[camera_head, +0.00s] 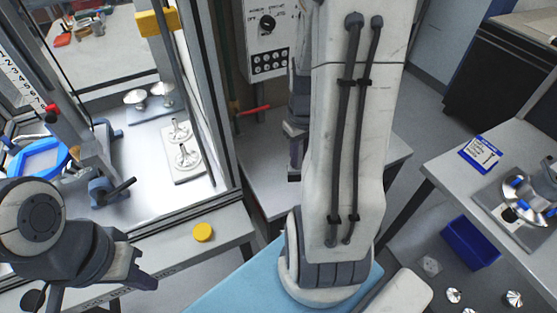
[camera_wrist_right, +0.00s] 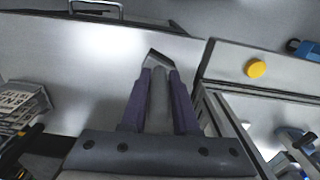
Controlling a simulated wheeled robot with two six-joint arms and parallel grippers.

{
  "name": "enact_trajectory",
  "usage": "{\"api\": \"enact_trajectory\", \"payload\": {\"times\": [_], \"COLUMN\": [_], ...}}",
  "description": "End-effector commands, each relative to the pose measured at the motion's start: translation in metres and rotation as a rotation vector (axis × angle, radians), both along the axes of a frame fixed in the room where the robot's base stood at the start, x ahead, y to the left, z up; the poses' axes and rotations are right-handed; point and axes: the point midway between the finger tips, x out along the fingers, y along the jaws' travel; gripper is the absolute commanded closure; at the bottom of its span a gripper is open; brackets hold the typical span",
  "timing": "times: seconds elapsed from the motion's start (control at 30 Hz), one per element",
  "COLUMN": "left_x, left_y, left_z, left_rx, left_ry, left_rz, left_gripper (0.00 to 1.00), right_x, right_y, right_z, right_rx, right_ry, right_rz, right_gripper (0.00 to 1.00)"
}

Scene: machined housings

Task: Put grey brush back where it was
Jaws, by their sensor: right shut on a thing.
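In the right wrist view my right gripper (camera_wrist_right: 160,74) is shut on a slim grey thing, which appears to be the grey brush (camera_wrist_right: 158,102). Its shaft lies between the two purple-grey fingers, and a dark angled end shows just past the fingertips. A pale grey surface (camera_wrist_right: 75,60) lies beyond it; I cannot tell whether the brush touches it. In the head view my right arm fills the middle and mostly hides its gripper and the brush. My left gripper (camera_head: 140,270) is at the lower left, near the bench edge; its finger opening is unclear.
A yellow disc (camera_head: 203,232) lies on the front bench ledge. The framed machine enclosure at left holds a plate with metal parts (camera_head: 183,158). A blue bin (camera_head: 470,243) and loose metal parts are at lower right. A blue-and-white box (camera_head: 481,153) lies on the right table.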

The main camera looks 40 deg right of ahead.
Motion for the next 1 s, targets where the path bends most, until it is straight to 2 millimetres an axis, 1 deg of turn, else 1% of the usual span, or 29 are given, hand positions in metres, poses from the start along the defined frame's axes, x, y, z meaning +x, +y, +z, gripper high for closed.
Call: {"api": "enact_trajectory", "payload": {"times": [0.03,0.2,0.3,0.4,0.57,0.7,0.8,1.0], "left_x": [0.000,0.000,0.000,0.000,0.000,0.000,0.000,0.000], "left_y": [0.000,0.000,0.000,0.000,0.000,0.000,0.000,0.000], "left_z": [0.005,0.014,0.018,0.020,0.024,0.031,0.033,0.032], "left_rx": [0.000,0.000,0.000,0.000,0.000,0.000,0.000,0.000], "left_ry": [0.000,0.000,0.000,0.000,0.000,0.000,0.000,0.000], "left_rz": [0.000,0.000,0.000,-0.001,-0.002,-0.003,-0.004,-0.004], "left_gripper": [1.00,1.00,1.00,1.00,1.00,1.00,1.00,1.00], "right_x": [0.011,0.047,0.062,0.072,0.075,0.074,0.075,0.076], "right_y": [0.001,-0.001,-0.001,-0.001,-0.001,0.000,-0.001,-0.001], "right_z": [-0.006,-0.026,-0.035,-0.041,-0.051,-0.071,-0.081,-0.085], "right_rx": [0.003,0.002,0.000,-0.001,0.001,0.002,0.001,-0.001], "right_ry": [0.006,0.004,0.002,0.001,0.003,0.006,0.003,-0.001], "right_rz": [0.006,0.006,0.006,0.006,0.005,0.005,0.005,0.005], "right_gripper": [1.00,1.00,1.00,1.00,1.00,1.00,1.00,1.00]}}
